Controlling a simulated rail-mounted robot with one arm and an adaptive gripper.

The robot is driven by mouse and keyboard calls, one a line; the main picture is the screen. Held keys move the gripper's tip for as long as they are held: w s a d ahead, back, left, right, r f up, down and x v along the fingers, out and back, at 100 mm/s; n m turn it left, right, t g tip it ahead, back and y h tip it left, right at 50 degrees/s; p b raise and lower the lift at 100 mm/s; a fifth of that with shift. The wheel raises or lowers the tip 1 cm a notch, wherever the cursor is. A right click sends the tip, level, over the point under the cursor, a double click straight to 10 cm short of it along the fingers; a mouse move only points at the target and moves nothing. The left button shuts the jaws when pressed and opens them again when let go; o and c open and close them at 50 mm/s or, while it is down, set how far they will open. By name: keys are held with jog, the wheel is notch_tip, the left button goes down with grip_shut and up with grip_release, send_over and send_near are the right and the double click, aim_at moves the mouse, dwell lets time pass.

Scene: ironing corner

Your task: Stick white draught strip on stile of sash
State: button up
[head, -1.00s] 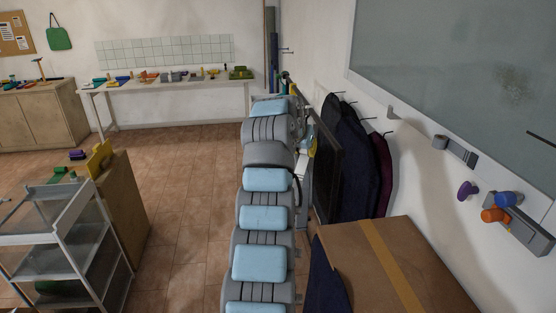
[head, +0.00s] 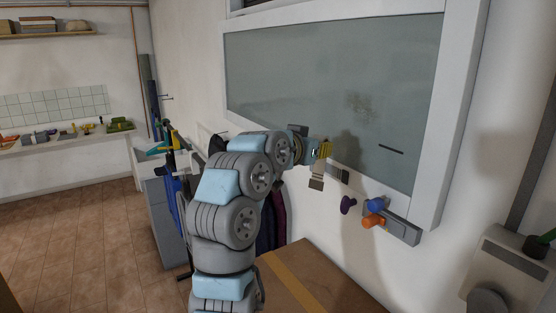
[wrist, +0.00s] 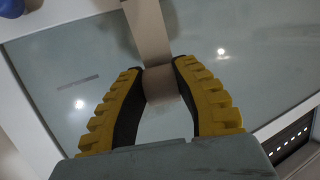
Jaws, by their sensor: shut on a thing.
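The sash (head: 330,65) is a white frame around grey glass on the right wall. Its right stile (head: 440,120) is the tall white side; no strip shows on it. My gripper (head: 326,150) is in front of the lower part of the glass. In the wrist view, its yellow-and-black fingers (wrist: 158,88) are shut on a pale beige-grey band (wrist: 149,32), which looks like the draught strip. The band runs toward the top of that view. In the head view a pale piece (head: 318,170) hangs below the fingers, with a darker lower end. Contact with the sash cannot be told.
A short dark bar (head: 391,149) shows on the glass. Below the sash are a purple knob (head: 348,204), a blue knob (head: 376,203), an orange knob (head: 373,220) and a grey block (head: 402,228). A cardboard box (head: 325,280) stands below.

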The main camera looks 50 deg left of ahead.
jog(key=d+r+m+t+h, duration=0.25)
jog(key=d+r, duration=0.25)
jog(key=d, duration=0.5)
jog(key=m+h, duration=0.2)
jog(key=h, duration=0.2)
send_near(443, 111)
jog(key=shift+s+a+f, duration=0.15)
jog(key=shift+s, duration=0.9)
jog(key=shift+w+d+b, duration=0.1)
jog(key=shift+w+d, duration=0.15)
jog(key=shift+w, duration=1.1)
jog(key=shift+w+d+b, duration=0.1)
jog(key=shift+w+d, duration=0.15)
jog(key=shift+w, duration=1.05)
jog(key=shift+w+d+b, duration=0.1)
jog(key=shift+w+d, duration=0.15)
jog(key=shift+w, duration=1.1)
jog(key=shift+w, duration=0.15)
jog(key=o, duration=0.9)
jog(key=shift+o, duration=0.2)
